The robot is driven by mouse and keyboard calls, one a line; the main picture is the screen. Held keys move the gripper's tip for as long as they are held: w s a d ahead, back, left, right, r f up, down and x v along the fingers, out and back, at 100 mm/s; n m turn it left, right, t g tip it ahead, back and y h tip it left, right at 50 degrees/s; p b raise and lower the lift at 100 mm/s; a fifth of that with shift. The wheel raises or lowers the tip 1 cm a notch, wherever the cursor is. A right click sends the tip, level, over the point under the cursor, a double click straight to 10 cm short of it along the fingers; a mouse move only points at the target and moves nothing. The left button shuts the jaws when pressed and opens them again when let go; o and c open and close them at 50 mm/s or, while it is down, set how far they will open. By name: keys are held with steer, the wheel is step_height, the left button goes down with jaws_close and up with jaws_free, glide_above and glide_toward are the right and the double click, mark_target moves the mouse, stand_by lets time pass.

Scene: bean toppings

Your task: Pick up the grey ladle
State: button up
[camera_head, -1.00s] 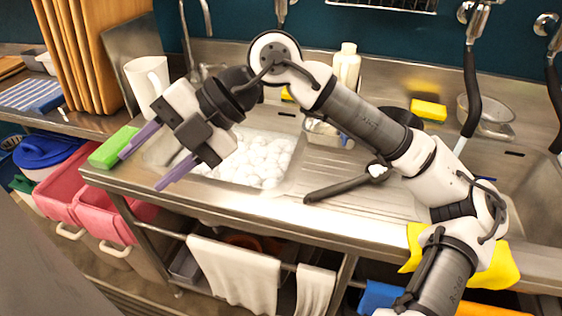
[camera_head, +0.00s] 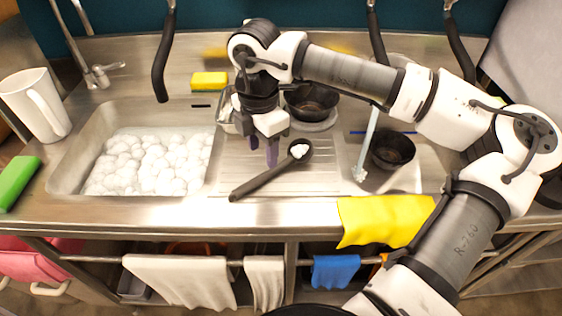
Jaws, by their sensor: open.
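The dark grey ladle (camera_head: 257,182) lies on the ridged metal drainboard (camera_head: 315,180). Its bowl end is at the upper right with something white in it, and its handle runs down to the lower left. My gripper (camera_head: 263,152) points down with its purple fingers apart and nothing seen between them. It is just behind and above the ladle's handle, near the bowl end. I cannot tell the exact gap between the fingertips and the ladle.
A foam-filled sink (camera_head: 75,150) lies to the left, with a white jug (camera_head: 40,105) and a green sponge (camera_head: 16,182) beyond it. A dark pan (camera_head: 311,101) stands behind my gripper. A dark bowl (camera_head: 391,151) and a yellow cloth (camera_head: 385,220) are to the right.

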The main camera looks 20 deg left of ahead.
mark_target(264, 175)
steer(key=f, duration=0.1)
steer(key=f+p, duration=0.1)
steer(key=f, duration=0.1)
steer(key=s+f+p, duration=0.1)
steer(key=f, duration=0.1)
steer(key=shift+d+f, duration=0.15)
steer(key=shift+w+f, duration=0.1)
steer(key=shift+f, duration=0.4)
jaws_close()
